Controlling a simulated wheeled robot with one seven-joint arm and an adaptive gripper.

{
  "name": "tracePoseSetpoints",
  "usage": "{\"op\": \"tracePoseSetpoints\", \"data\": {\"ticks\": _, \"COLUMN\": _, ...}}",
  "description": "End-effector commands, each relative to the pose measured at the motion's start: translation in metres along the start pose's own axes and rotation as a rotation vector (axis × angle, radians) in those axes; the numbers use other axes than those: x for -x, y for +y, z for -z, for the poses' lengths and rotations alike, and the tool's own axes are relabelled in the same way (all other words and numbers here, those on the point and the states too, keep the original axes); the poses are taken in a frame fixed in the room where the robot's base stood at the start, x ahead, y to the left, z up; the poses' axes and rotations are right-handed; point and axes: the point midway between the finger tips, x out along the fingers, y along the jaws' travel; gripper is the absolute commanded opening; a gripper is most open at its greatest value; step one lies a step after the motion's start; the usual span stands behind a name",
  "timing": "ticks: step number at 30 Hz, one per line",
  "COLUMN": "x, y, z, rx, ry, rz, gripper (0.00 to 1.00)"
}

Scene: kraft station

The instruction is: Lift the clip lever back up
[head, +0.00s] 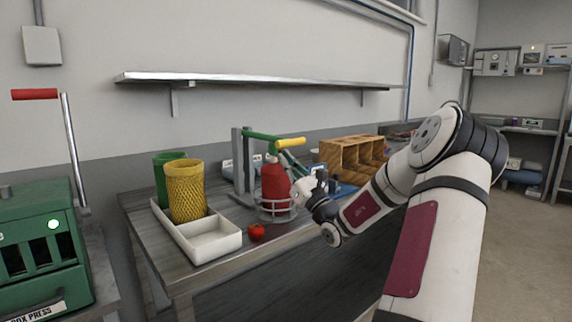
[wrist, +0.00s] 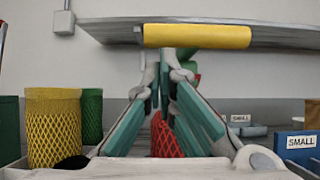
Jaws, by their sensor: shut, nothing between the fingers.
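The clip lever is a green bar (head: 262,136) on a grey upright post (head: 238,165), ending in a yellow handle (head: 291,142). The bar slopes slightly down toward the handle. In the wrist view the yellow handle (wrist: 196,36) lies crosswise beyond and above my fingertips. A red net bag (head: 274,181) stands under the lever in a wire holder (head: 276,208); its red mesh (wrist: 165,138) shows between my fingers. My gripper (head: 306,188) is beside the bag, below the handle. In the wrist view my gripper (wrist: 168,72) is shut and empty. Contact with the handle cannot be told.
A white tray (head: 215,243) with yellow (head: 186,190) and green mesh tubes stands left, a red tomato (head: 257,232) beside it. A wooden divided box (head: 350,155) and blue bins stand right. A wall shelf (head: 260,81) hangs above. A green press (head: 45,245) stands far left.

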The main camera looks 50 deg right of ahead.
Motion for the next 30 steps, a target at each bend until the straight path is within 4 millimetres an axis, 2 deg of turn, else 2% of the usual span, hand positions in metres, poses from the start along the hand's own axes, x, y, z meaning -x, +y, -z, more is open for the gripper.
{"op": "tracePoseSetpoints", "data": {"ticks": 23, "x": -0.007, "y": -0.001, "z": -0.023, "rx": 0.001, "ry": 0.072, "rz": -0.001, "gripper": 0.0}}
{"op": "tracePoseSetpoints", "data": {"ticks": 30, "x": -0.013, "y": -0.001, "z": -0.039, "rx": 0.0, "ry": 0.121, "rz": -0.002, "gripper": 0.0}}
